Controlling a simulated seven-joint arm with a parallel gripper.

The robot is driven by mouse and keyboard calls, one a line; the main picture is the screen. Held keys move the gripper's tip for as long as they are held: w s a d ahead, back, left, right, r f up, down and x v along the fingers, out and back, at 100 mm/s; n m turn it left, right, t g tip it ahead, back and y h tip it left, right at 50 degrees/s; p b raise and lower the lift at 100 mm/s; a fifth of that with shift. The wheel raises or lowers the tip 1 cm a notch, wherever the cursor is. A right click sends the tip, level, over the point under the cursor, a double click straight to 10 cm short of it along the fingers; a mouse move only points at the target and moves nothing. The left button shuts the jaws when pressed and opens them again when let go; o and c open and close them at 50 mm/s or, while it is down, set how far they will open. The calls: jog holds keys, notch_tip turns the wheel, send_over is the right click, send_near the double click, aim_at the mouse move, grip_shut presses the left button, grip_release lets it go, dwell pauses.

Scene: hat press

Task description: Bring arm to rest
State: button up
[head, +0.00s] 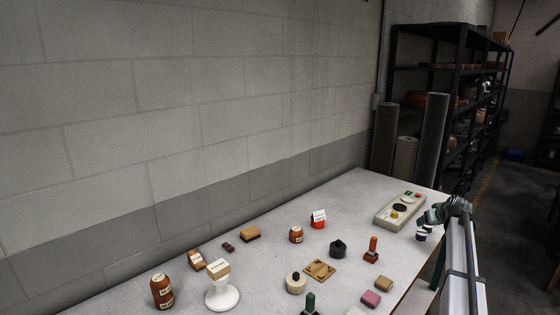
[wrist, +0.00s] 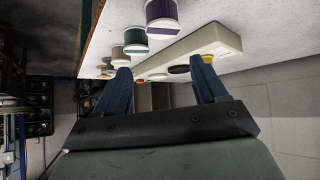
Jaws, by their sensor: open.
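My gripper (head: 426,214) is at the right edge of the table in the head view, beside the control box and just above some small spools. In the wrist view my gripper (wrist: 161,68) has its two dark blue fingers spread apart, with nothing held between them. The long pale control box (head: 385,218) with several buttons lies at the table's far right end; it also shows in the wrist view (wrist: 222,38), beyond the fingers. My arm hides part of the table's right edge in the head view.
The spools (head: 421,236) stand close to my gripper; a purple spool (wrist: 161,12) is nearest in the wrist view. The table (head: 345,205) holds several jars, blocks and stamps, including a white stand (head: 222,297). A wall runs behind it. Dark shelves (head: 425,55) and rolls (head: 433,125) stand beyond.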

jog(key=s+d+f+m+h, duration=0.2)
jog(key=s+d, duration=0.5)
jog(key=d, duration=0.4)
notch_tip(320, 180, down, 5)
jog(key=s, duration=0.3)
jog(key=s+a+f+g+y, duration=0.1)
jog(key=s+a+f+g, duration=0.1)
jog(key=s+a+f, duration=0.7)
jog(key=s+a+f+g+y, duration=0.2)
jog(key=s+a+f+g, duration=0.1)
jog(key=a+f, duration=1.05)
jog(key=s+a+f+g+y, duration=0.1)
jog(key=s+a+f+g, duration=0.1)
jog(key=s+a+f, duration=0.7)
jog(key=s+a+f+n+g, duration=0.1)
jog(key=s+a+f+g, duration=0.3)
jog(key=s+a+f, duration=0.8)
jog(key=s+a+g, duration=0.2)
jog(key=s+a, duration=0.2)
jog(key=s, duration=0.7)
jog(key=s+a+f+g+h, duration=0.1)
jog(key=s+a+g, duration=0.1)
jog(key=s, duration=0.9)
jog(key=shift+s+a+n+g, duration=0.3)
jog(key=shift+a+n, duration=0.1)
jog(key=shift+a, duration=0.45)
jog(key=shift+f, duration=0.1)
